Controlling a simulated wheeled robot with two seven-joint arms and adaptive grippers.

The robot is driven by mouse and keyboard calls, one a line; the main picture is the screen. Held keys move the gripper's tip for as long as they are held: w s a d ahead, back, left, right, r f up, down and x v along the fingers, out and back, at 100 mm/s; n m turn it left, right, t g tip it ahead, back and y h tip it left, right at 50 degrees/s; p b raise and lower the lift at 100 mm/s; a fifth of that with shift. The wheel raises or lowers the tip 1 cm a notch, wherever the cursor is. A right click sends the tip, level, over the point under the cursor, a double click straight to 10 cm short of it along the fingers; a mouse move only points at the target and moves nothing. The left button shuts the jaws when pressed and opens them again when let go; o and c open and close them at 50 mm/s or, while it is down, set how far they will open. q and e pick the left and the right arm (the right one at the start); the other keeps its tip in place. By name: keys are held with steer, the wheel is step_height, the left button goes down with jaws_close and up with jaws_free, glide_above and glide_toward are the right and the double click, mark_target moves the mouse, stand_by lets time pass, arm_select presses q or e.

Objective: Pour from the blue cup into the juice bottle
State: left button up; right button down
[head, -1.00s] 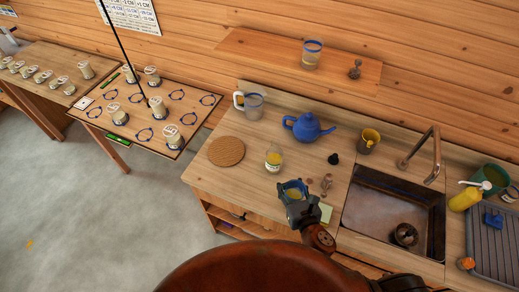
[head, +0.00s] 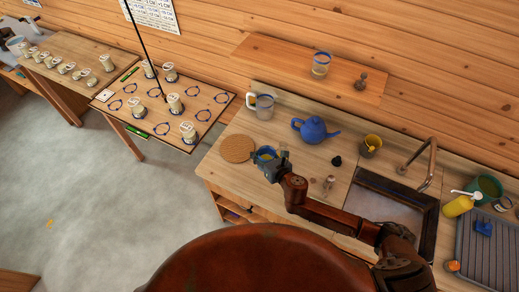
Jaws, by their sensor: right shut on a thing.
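My right gripper (head: 272,166) is shut on the blue cup (head: 265,153), at the front of the counter just right of the round cork mat. Something yellowish shows inside the cup; I cannot tell how far it is tilted. The juice bottle, clear with yellow juice and a pale label a second ago, cannot be made out now; my right gripper and wrist seem to cover its place. My left gripper is not in view.
A cork mat (head: 237,149), a glass mug (head: 263,106), a blue teapot (head: 315,129), a dark stopper (head: 337,161) and a yellow cup (head: 371,145) stand on the counter. The sink (head: 390,205) lies right, partly behind my arm. A glass (head: 321,64) stands on the shelf.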

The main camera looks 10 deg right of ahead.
steer(key=shift+r+p, duration=0.1)
steer(key=shift+p, duration=0.3)
steer(key=r+p, duration=0.1)
steer(key=r+m+y+p, duration=0.1)
steer(key=shift+d+r+g+p, duration=0.1)
steer(key=shift+d+g+p, duration=0.1)
steer(key=shift+g+p, duration=0.15)
steer(key=shift+w+d+r+m+g+y+p, duration=0.25)
steer(key=shift+r+m+y+p, duration=0.4)
steer(key=shift+m, duration=0.8)
steer(key=shift+s+r+m+g+y+p, duration=0.1)
steer(key=shift+r+m+g+y+p, duration=0.2)
steer(key=shift+r+m+y+p, duration=0.75)
steer(key=shift+w+d+r+m+g+y, duration=0.15)
steer(key=shift+r+m+g+y, duration=0.25)
steer(key=shift+m, duration=1.4)
steer(key=shift+f, duration=0.1)
